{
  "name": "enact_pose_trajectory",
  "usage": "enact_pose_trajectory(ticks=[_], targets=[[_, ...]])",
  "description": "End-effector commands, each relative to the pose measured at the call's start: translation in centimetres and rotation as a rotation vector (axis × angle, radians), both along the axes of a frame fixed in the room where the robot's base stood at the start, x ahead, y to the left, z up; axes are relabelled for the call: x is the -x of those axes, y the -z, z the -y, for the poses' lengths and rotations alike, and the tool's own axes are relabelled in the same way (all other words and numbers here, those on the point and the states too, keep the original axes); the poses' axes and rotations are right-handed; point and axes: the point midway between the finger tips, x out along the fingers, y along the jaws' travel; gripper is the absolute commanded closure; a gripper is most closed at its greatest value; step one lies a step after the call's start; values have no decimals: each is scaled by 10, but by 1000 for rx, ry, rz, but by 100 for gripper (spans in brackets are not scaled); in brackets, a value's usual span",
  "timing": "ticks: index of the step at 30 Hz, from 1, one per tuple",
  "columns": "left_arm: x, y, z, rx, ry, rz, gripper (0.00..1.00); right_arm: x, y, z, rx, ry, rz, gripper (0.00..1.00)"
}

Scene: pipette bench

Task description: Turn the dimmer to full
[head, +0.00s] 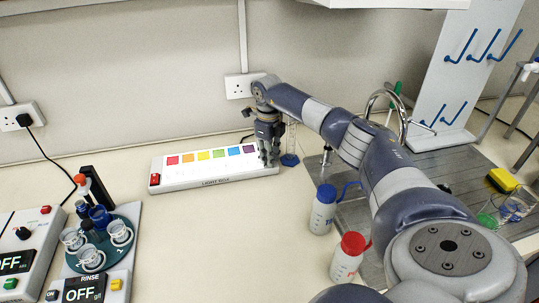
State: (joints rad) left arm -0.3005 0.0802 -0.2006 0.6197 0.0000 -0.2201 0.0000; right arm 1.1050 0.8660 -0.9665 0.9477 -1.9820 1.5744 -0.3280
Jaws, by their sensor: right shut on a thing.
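The white light box (215,177) lies on the bench near the back wall, with a row of coloured squares on top and a red switch at its left end. My right gripper (268,161) points down at the right end of the light box, its fingers shut on the dimmer there. The fingers hide the dimmer, so its turn position cannot be told. My left gripper is not in view.
A blue-capped bottle (322,212) and a red-capped bottle (348,257) stand beneath my right arm. A blue-based cylinder (290,159) stands just right of the gripper. A round holder with vials (118,258) is at left. The front middle bench is clear.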

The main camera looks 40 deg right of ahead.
Motion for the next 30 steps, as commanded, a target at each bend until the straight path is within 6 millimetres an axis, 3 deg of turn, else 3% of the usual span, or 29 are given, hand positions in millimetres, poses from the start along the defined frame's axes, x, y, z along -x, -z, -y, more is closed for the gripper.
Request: enact_pose_trajectory(ticks=[20, 21, 23, 30], targets=[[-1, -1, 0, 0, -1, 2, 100, -2, -2, 0, 0, 72, 8, 100], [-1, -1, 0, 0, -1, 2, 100, -2, -2, 0, 0, 72, 8, 77], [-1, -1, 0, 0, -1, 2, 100, -2, -2, 0, 0, 72, 7, 63], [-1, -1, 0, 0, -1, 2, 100, -1, -1, 0, 0, 71, 4, 60]])
